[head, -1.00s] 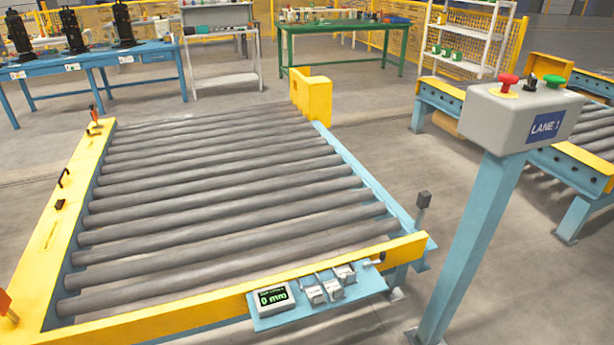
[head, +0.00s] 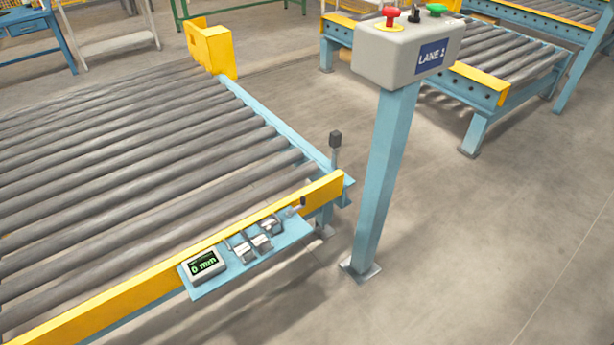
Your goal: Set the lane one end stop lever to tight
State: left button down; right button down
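The lane one roller conveyor (head: 130,170) fills the left of the head view. A yellow end bar (head: 110,298) runs along its near end. A blue shelf on the bar carries a display (head: 203,264) reading 0 mm and several small grey metal pieces (head: 262,242). Neither gripper is in view.
A grey control box (head: 408,52) labelled LANE 1, with red, black and green controls, stands on a blue post (head: 385,175) right of the conveyor. A yellow corner guard (head: 210,48) is at the far end. More conveyors (head: 500,55) are behind. Floor at right is clear.

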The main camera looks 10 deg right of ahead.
aim_at(289, 213)
jog(key=i+l+z, duration=0.2)
jog(key=l, duration=0.15)
jog(key=i+l+z, duration=0.1)
jog(key=i+l, duration=0.25)
jog(key=i, duration=0.2)
jog(key=z, duration=0.05)
